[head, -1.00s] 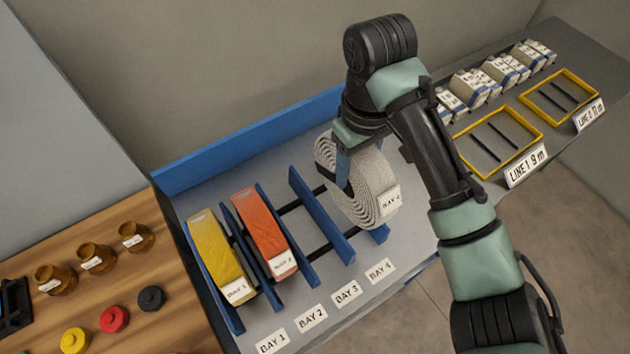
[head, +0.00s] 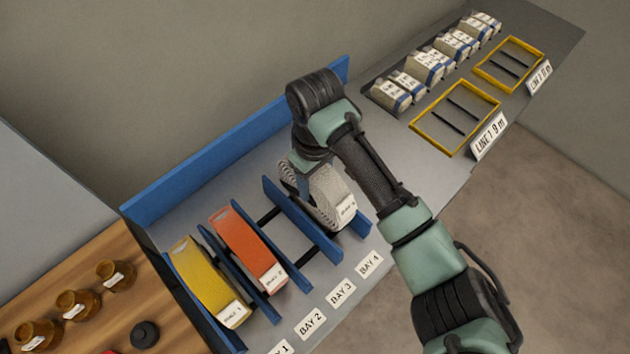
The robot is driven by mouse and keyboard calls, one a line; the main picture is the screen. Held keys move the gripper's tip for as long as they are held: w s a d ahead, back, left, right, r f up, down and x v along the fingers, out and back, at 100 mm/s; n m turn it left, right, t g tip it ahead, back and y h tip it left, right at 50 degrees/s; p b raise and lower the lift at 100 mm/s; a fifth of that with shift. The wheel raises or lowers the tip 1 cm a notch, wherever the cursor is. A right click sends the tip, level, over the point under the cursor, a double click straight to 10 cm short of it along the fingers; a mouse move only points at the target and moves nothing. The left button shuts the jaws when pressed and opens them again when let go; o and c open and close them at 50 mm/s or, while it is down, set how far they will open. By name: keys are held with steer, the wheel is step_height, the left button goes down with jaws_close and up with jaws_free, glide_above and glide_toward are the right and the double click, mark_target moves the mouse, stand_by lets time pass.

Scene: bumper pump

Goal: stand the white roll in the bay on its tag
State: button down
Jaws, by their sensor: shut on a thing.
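The white roll (head: 326,192), a coiled strip with a white tag (head: 346,212) on its front, stands on edge at the right end of the blue rack. It sits in the slot behind the BAY 4 label (head: 369,263), right of a long blue divider (head: 300,222). The tag's print is too small to read surely now; earlier it looks like BAY 4. My gripper (head: 304,172) is shut on the roll's upper left side. The wrist hides part of the roll, and whether its bottom touches the rack is hidden.
A yellow roll (head: 203,283) and an orange roll (head: 242,245) stand in the left bays. The BAY 3 slot is empty. A blue back wall (head: 230,145) runs behind. Yellow frames (head: 455,118) and white packs lie at right.

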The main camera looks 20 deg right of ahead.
steer(key=shift+f, duration=0.7)
steer(key=shift+c, duration=1.2)
jaws_free()
steer(key=shift+f, duration=0.1)
